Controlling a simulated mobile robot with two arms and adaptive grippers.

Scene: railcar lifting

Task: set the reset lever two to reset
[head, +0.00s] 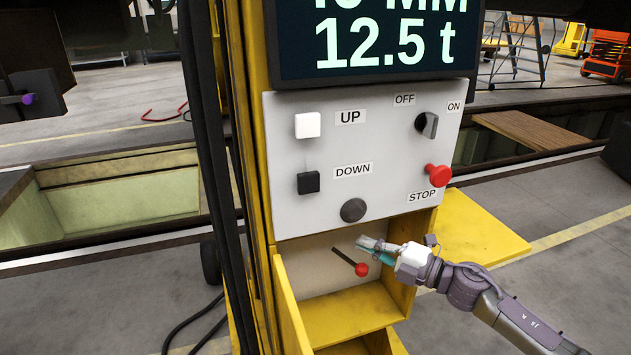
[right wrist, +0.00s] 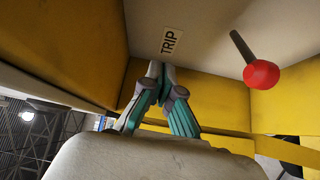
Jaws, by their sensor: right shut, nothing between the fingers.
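The reset lever, a dark rod with a red ball knob (head: 361,269), sits in the yellow-sided recess under the control panel. Its rod slants down and to the right toward the knob. My right gripper (head: 368,243) is in the recess opening, just above and right of the knob, shut and empty. In the right wrist view the shut fingertips (right wrist: 157,70) are left of the red knob (right wrist: 261,73), apart from it. A TRIP label (right wrist: 171,41) is on the back wall near the fingertips. No RESET label can be read.
The white panel (head: 290,205) above carries UP and DOWN buttons, an OFF/ON switch and a red STOP button (head: 438,175). Yellow recess walls (head: 291,310) stand close around the lever. Black cables (head: 207,150) hang at the left. A pit lies left of the post.

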